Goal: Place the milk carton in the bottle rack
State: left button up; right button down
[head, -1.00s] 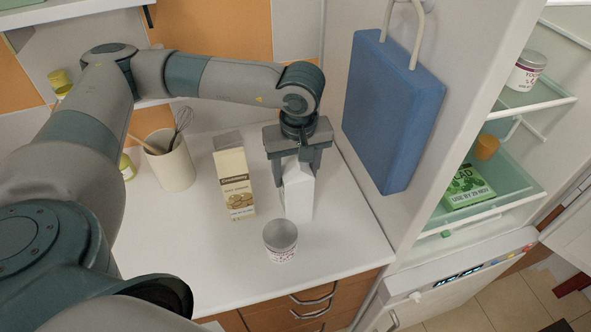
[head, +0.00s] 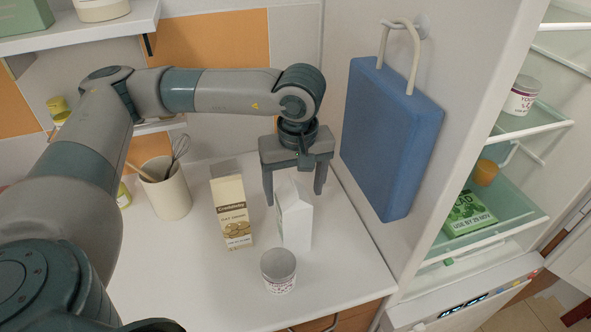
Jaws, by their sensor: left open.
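The milk carton (head: 296,222) is white with a gabled top and stands upright on the white counter, right of a cookie carton. My left gripper (head: 294,196) is open at the carton's top, one finger to each side in the picture. I cannot tell whether either finger touches it. It holds nothing off the counter. My right gripper is out of view.
The cookie carton (head: 232,212) stands close left of the milk carton, and a white tub (head: 279,270) stands in front. A utensil pot (head: 166,190) is further left. The front left counter is clear.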

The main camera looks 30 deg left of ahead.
pick_arm(q)
jog(key=r, duration=0.2)
jog(key=r+b, duration=0.1)
jog(key=r, duration=0.1)
jog(key=r+b, duration=0.1)
jog(key=r, duration=0.1)
jog(key=shift+s+d+r, duration=0.25)
jog(key=shift+d+r, duration=0.1)
jog(key=shift+s+r, duration=0.1)
jog(key=shift+r, duration=0.45)
jog(key=shift+d, duration=0.15)
